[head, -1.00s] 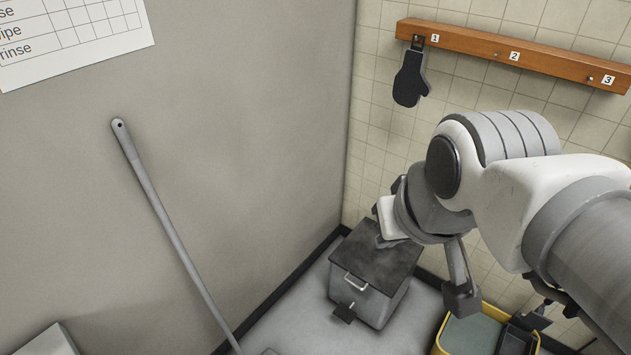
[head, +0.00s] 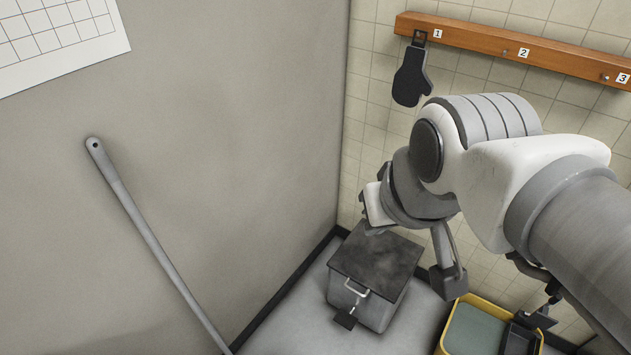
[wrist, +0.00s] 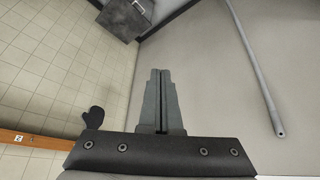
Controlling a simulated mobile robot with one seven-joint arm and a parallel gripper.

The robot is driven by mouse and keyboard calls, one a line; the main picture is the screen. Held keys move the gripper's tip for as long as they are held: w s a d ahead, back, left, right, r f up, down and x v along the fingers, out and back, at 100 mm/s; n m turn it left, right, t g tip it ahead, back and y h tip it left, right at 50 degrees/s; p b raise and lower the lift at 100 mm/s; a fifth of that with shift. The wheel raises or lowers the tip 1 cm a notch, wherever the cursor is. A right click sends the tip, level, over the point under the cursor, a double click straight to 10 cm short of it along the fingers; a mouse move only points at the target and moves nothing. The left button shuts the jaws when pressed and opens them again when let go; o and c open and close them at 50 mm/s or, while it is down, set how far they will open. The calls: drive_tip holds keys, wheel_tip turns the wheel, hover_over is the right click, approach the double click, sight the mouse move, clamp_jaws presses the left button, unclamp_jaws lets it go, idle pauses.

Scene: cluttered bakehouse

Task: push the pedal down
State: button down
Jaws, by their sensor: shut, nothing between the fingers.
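The pedal (head: 344,320) is a small dark plate low on the front of a grey bin (head: 376,310). The bin has a dark, flat, closed lid (head: 375,258) and a pale handle on its front above the pedal. The bin stands on the floor near the corner. My gripper (wrist: 160,72) is shut and empty in the wrist view, its two fingers together. The bin (wrist: 122,20) shows past the fingertips at the upper left of that view, apart from them; the pedal is not visible there. In the head view my arm hangs above and right of the bin, and the fingertips are hard to make out.
A long grey pole (head: 145,230) leans at the left wall. A yellow-rimmed tray (head: 446,335) stands right of the bin, with a dark container (head: 520,338) beside or in it. A dark mitt (head: 411,78) hangs from a wooden rail (head: 480,38). The floor left of the bin looks clear.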

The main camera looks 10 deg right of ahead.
drive_tip(key=w+d+f+m+h+b, duration=0.1)
drive_tip(key=w+f+b, duration=0.25)
drive_tip(key=w, duration=0.25)
drive_tip(key=w+d+f+m+b, duration=0.1)
drive_tip(key=w+d+f+b, duration=0.1)
drive_tip(key=w+f+b, duration=0.3)
drive_tip(key=m+g+h+b, duration=0.25)
drive_tip(key=m+b, duration=0.35)
drive_tip(key=b, duration=1.2)
hover_over(345, 320)
drive_tip(key=w+a, duration=0.2)
drive_tip(key=a, duration=0.1)
wheel_tip(345, 320, down, 59)
drive_tip(key=s+f+b, duration=0.2)
drive_tip(key=f+b, duration=0.1)
drive_tip(key=f, duration=1)
drive_tip(key=s+f+m+y+b, duration=0.1)
drive_tip(key=s+f+b, duration=0.2)
drive_tip(key=f, duration=1.1)
drive_tip(key=shift+d+f+g, duration=0.15)
drive_tip(key=shift+f+g, duration=0.05)
drive_tip(key=shift+g, duration=0.15)
drive_tip(key=shift+w+f, duration=0.1)
